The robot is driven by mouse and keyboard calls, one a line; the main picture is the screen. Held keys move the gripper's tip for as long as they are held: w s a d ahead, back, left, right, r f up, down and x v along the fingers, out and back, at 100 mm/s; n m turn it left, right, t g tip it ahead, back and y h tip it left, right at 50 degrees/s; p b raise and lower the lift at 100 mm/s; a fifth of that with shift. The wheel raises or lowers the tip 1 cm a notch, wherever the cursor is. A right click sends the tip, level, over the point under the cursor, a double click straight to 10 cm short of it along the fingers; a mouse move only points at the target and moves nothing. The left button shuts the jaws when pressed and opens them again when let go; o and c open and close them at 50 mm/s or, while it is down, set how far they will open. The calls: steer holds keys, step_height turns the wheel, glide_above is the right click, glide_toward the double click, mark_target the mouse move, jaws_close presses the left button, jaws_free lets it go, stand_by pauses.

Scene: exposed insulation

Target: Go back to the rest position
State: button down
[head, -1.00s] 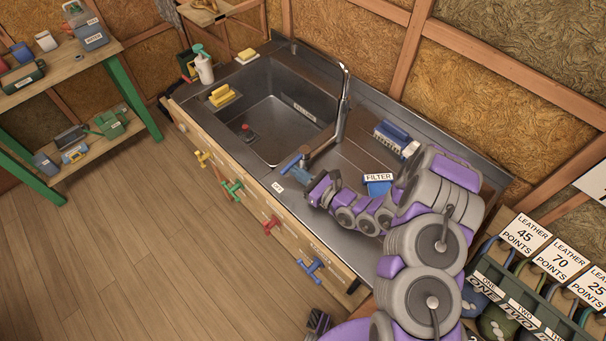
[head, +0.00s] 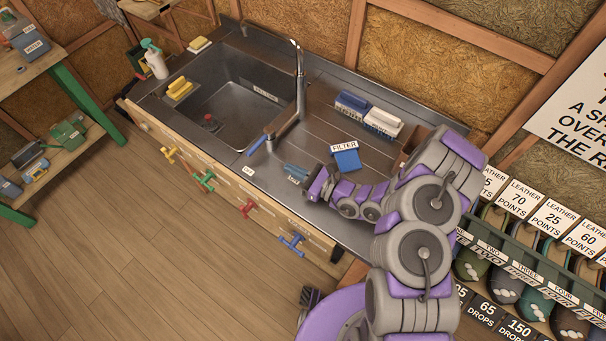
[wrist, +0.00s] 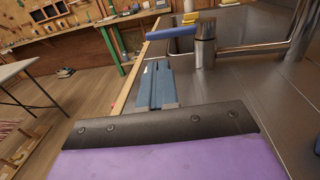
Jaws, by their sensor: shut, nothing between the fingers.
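My gripper (head: 293,174) is over the steel counter, right of the faucet, shut and empty. The faucet (head: 299,90) has a blue lever (head: 257,144), which also shows in the wrist view (wrist: 172,33), apart from the fingertips. My purple and grey arm reaches in from the lower right and hides the counter's right end.
The sink (head: 235,98) is left of the faucet. A blue filter (head: 346,160) and brushes (head: 368,115) sit on the drainboard. Colored handles (head: 204,181) line the counter front. A labelled rack (head: 540,260) stands at right. The wooden floor (head: 150,250) is clear at left.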

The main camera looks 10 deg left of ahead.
steer(key=shift+s+v, duration=0.15)
steer(key=shift+v, duration=0.65)
steer(key=shift+s+v, duration=0.15)
steer(key=shift+v, duration=0.6)
steer(key=shift+r, duration=0.15)
steer(key=s+r+n+g+h, duration=0.2)
steer(key=s+r+n+g, duration=0.5)
steer(key=r, duration=0.4)
steer(key=s+r+n+g+h, duration=0.1)
steer(key=s+r+n+g, duration=0.5)
steer(key=s+r+n, duration=0.4)
steer(key=s+d+r+n+t+h, duration=0.1)
steer(key=s+d+t+h, duration=0.1)
steer(key=d, duration=0.6)
steer(key=s+d+r+n+t+h, duration=0.2)
steer(key=s+d+h, duration=0.2)
steer(key=d+h, duration=0.3)
steer(key=s+d+r+n+t+h, duration=0.1)
steer(key=d+h, duration=0.4)
steer(key=d, duration=0.5)
steer(key=s+r+t, duration=0.1)
steer(key=s, duration=0.1)
steer(key=shift+s+b, duration=0.35)
